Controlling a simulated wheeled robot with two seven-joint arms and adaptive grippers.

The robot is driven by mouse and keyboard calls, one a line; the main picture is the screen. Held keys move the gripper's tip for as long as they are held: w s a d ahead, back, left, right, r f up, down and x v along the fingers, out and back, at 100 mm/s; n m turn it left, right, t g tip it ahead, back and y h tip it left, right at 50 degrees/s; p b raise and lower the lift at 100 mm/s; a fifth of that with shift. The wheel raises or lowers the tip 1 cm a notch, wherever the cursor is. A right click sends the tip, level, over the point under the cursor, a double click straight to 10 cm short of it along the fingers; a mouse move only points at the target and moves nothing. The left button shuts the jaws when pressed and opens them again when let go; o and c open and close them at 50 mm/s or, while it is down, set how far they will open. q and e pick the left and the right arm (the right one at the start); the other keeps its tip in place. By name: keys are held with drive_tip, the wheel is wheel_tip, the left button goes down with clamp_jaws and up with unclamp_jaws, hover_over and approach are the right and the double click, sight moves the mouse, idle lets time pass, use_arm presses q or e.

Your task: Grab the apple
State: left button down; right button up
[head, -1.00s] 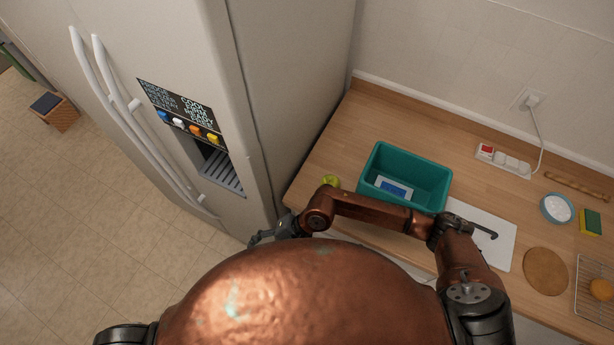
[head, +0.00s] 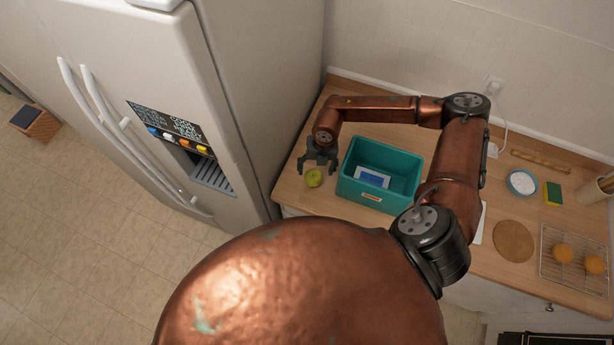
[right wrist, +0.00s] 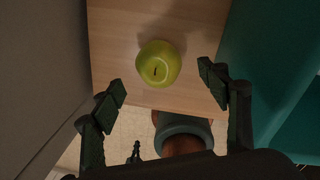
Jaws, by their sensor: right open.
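A yellow-green apple (head: 314,178) sits on the wooden counter, between the fridge and a teal bin. It also shows in the right wrist view (right wrist: 159,63), stem facing the camera. My right gripper (head: 318,166) is open and empty above the counter, right beside the apple. In the right wrist view its two fingertips (right wrist: 163,88) are spread wide, with the apple lying beyond them and near the middle of the gap. The apple appears untouched. My left gripper does not show.
The teal bin (head: 357,190) stands close to the right of the gripper, with a blue-and-white item (head: 372,177) inside. The fridge (head: 262,100) side rises close on the left. A round board (head: 513,241) and a wire rack (head: 575,275) with oranges lie farther right.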

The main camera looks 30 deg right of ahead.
sight(314, 174)
wheel_tip(314, 174, down, 3)
drive_tip(key=shift+w+a+r+p, duration=0.1)
drive_tip(key=shift+w+r+p, duration=0.05)
drive_tip(key=shift+p, duration=0.45)
drive_tip(key=f, duration=0.2)
drive_tip(key=f+p, duration=0.1)
drive_tip(key=shift+w+a+f, duration=0.1)
drive_tip(key=shift+w+f, duration=0.15)
drive_tip(key=shift+f, duration=0.3)
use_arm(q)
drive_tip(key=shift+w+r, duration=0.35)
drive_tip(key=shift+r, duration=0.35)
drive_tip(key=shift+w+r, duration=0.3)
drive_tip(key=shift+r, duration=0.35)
use_arm(e)
drive_tip(key=c, duration=1.4)
